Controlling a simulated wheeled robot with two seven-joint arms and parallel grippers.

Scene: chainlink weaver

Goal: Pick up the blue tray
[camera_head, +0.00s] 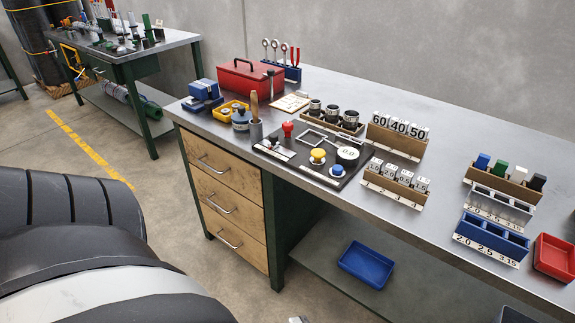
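The blue tray (366,265) is an empty, shallow rectangular tray. It lies on the grey lower shelf under the workbench, right of the drawers, below the bench's front edge. Neither of my grippers can be made out in the head view. A large dark and white part, likely my arm, fills the lower left, with no fingers showing. A tiny grey piece at the bottom edge is too cut off to identify.
The workbench (455,120) stands over the lower shelf (420,290). Wooden drawers (226,197) and a green leg border the tray's left side. The bench top holds a red toolbox (245,78), a blue slotted holder (490,238) and a red tray (555,257).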

